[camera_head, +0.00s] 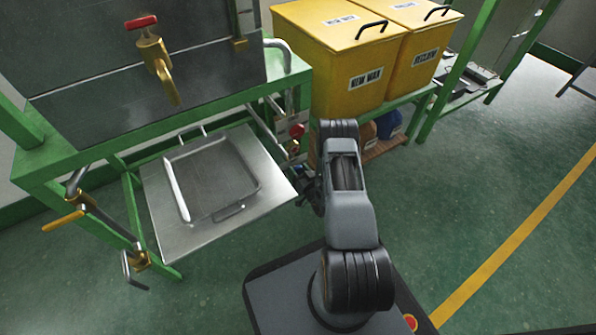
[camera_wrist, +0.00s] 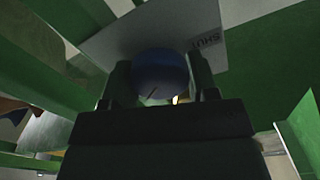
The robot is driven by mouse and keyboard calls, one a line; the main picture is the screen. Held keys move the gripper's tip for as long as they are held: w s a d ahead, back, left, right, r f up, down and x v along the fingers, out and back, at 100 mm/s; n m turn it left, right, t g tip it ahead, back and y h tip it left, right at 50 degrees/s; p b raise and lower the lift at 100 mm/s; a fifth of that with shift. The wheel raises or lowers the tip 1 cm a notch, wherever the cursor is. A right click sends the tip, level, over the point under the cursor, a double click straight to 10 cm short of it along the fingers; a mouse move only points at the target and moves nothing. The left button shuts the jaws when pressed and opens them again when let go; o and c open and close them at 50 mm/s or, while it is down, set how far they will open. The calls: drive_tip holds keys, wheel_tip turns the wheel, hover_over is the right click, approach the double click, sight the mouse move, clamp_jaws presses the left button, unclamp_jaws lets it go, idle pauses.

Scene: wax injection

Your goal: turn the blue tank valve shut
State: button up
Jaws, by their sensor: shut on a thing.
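The blue tank valve (camera_wrist: 160,72) shows in the wrist view as a round, dark blue knob. A grey plate (camera_wrist: 150,35) behind it carries the word SHUT, seen upside down at the upper right. My gripper (camera_wrist: 160,85) has one finger on each side of the knob and is shut on it. In the head view my arm reaches down beside the green frame, and my gripper (camera_head: 305,188) is mostly hidden behind the arm. How far the valve is turned cannot be read.
Green frame bars (camera_wrist: 48,85) stand close around my gripper. In the head view a metal tray (camera_head: 250,165) sits on a plate left of my arm. A red knob (camera_head: 297,131) and pipes are just above. Yellow bins (camera_head: 325,75) stand behind. The floor at right is clear.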

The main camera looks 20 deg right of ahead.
drive_tip(key=n, duration=0.7)
drive_tip(key=shift+a+f, duration=0.1)
drive_tip(key=shift+a, duration=0.05)
drive_tip(key=n, duration=0.7)
drive_tip(key=shift+n, duration=0.3)
drive_tip(key=n, duration=0.3)
drive_tip(key=shift+n, duration=0.3)
drive_tip(key=n, duration=0.3)
drive_tip(key=shift+n, duration=0.3)
drive_tip(key=n, duration=0.3)
drive_tip(key=shift+f+n, duration=0.1)
drive_tip(key=shift+n, duration=1.9)
